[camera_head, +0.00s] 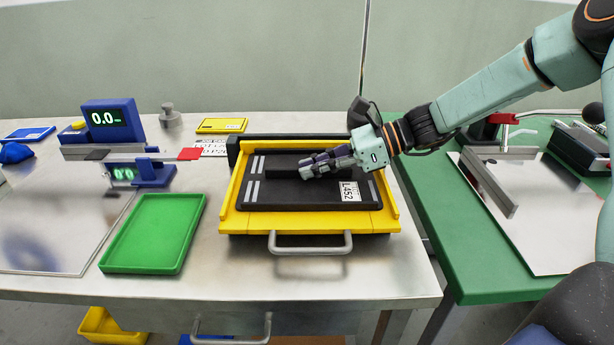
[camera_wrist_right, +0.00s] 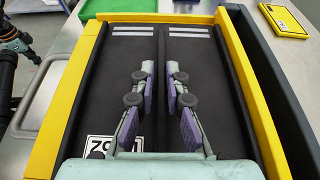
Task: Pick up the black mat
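The black mat (camera_head: 270,194) lies flat in a yellow-edged tray (camera_head: 300,223), with pale stripes at its left end and a white label at its lower right. A dark raised strip (camera_head: 283,174) runs along its middle. My right gripper (camera_head: 306,167) is low over the mat, fingers pointing left. In the right wrist view, the black mat (camera_wrist_right: 110,65) fills the tray, and the two fingers (camera_wrist_right: 160,85) sit on either side of the strip with a narrow gap. I cannot tell whether they touch it.
A metal handle (camera_head: 310,249) sticks out at the tray's front. An empty green tray (camera_head: 153,233) stands to its left. A green table (camera_head: 450,220) adjoins on the right.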

